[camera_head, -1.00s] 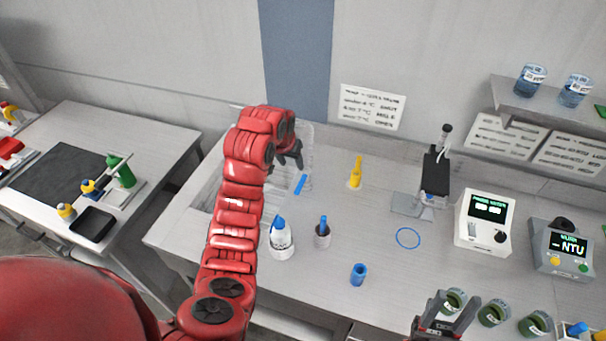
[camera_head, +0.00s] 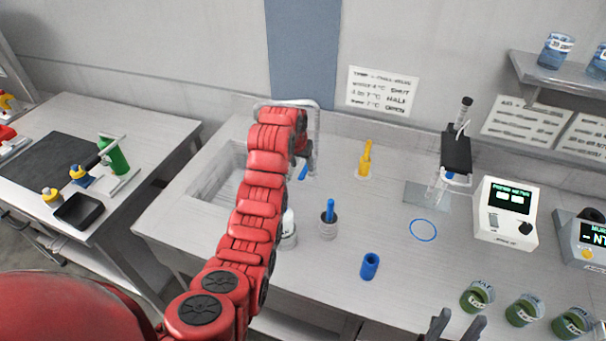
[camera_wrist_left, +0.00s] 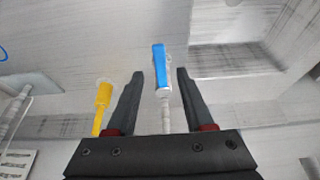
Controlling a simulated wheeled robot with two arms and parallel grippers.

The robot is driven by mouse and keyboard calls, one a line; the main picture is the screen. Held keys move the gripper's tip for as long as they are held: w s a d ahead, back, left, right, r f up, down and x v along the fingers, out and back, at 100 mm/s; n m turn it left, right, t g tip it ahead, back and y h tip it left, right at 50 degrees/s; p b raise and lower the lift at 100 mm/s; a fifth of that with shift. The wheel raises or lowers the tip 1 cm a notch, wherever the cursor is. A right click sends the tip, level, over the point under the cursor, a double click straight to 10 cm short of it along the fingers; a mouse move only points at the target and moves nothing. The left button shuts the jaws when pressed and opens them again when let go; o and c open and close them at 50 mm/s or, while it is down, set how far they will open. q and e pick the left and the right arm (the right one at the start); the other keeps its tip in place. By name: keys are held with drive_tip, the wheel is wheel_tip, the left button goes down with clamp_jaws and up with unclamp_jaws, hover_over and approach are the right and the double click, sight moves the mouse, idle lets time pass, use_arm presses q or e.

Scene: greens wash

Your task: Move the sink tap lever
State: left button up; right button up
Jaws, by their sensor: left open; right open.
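The blue tap lever (camera_head: 304,173) shows beside the sink, just below my left gripper in the head view. In the left wrist view the lever (camera_wrist_left: 160,66) sits atop a pale stem and appears between the spread fingertips of my left gripper (camera_wrist_left: 160,75). I see no contact; the depth gap is hard to tell. In the head view my left gripper (camera_head: 302,152) is open, partly hidden by my red arm. A clear tap pipe (camera_head: 316,112) arches behind it. My right gripper (camera_head: 455,330) is open and empty at the bottom edge, partly cut off.
The sink basin (camera_head: 212,178) lies left of my left arm. A yellow nozzle piece (camera_head: 365,158) stands right of the lever.

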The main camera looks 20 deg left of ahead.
sight(304, 171)
use_arm(q)
drive_tip(key=shift+p+x, duration=0.45)
drive_tip(key=shift+x, duration=1.2)
clamp_jaws()
